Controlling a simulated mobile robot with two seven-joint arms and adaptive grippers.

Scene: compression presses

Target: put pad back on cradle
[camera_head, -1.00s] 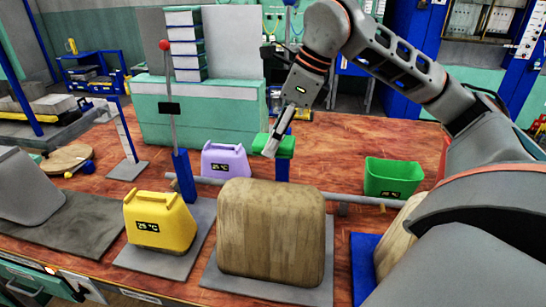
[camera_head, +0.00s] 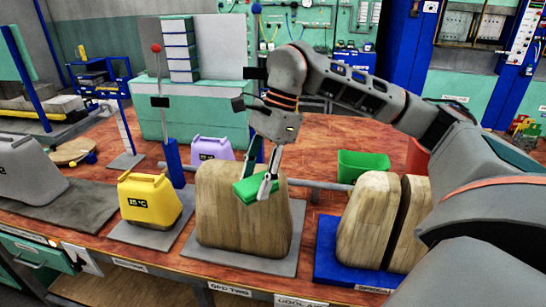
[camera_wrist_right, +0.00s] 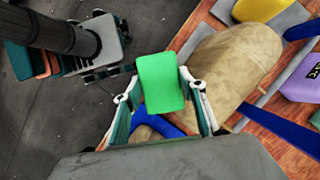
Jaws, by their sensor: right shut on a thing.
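The green pad (camera_head: 257,188) is between the fingers of my right gripper (camera_head: 262,178), which is shut on it. In the head view it hangs in front of the upper right of a worn wooden block (camera_head: 232,220); I cannot tell whether they touch. In the right wrist view the pad (camera_wrist_right: 160,82) lies flat between both fingers (camera_wrist_right: 163,100), near the end of the wooden block (camera_wrist_right: 228,62). I cannot tell which thing is the cradle. My left gripper is not in view.
Two wooden blocks (camera_head: 368,222) stand on a blue plate (camera_head: 325,252) at right. A green bin (camera_head: 362,165) is behind them. A yellow canister (camera_head: 150,198) and a purple one (camera_head: 211,148) stand left of the gripper. A red-knobbed lever (camera_head: 166,85) rises at left.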

